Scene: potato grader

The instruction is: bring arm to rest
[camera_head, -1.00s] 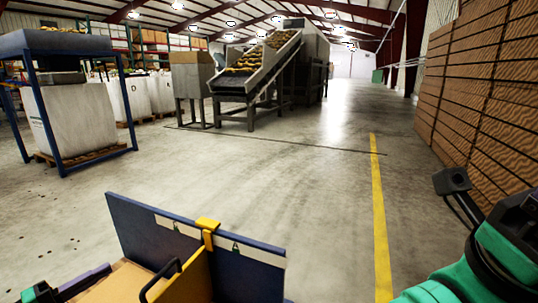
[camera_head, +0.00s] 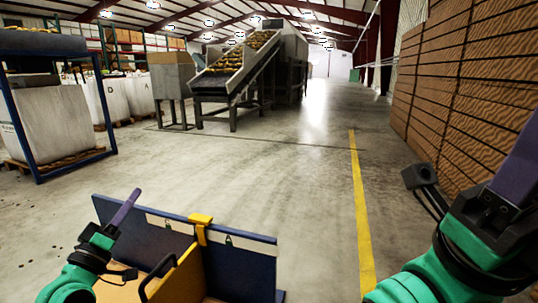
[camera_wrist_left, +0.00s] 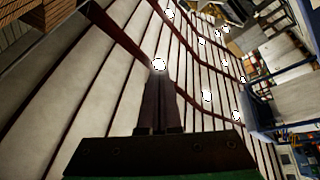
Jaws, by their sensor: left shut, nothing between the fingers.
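My left gripper (camera_head: 127,207) points upward at the lower left of the head view, with purple fingers. In the left wrist view its fingers (camera_wrist_left: 158,98) are together with nothing between them, facing the roof. My right arm stands at the right edge of the head view. A purple part of my right gripper (camera_head: 519,155) shows there, cut off by the edge, so its opening cannot be judged.
Stacked brown crates (camera_head: 460,90) line the right. A conveyor (camera_head: 235,75) with potatoes stands ahead. The floor (camera_head: 270,170) between is clear.

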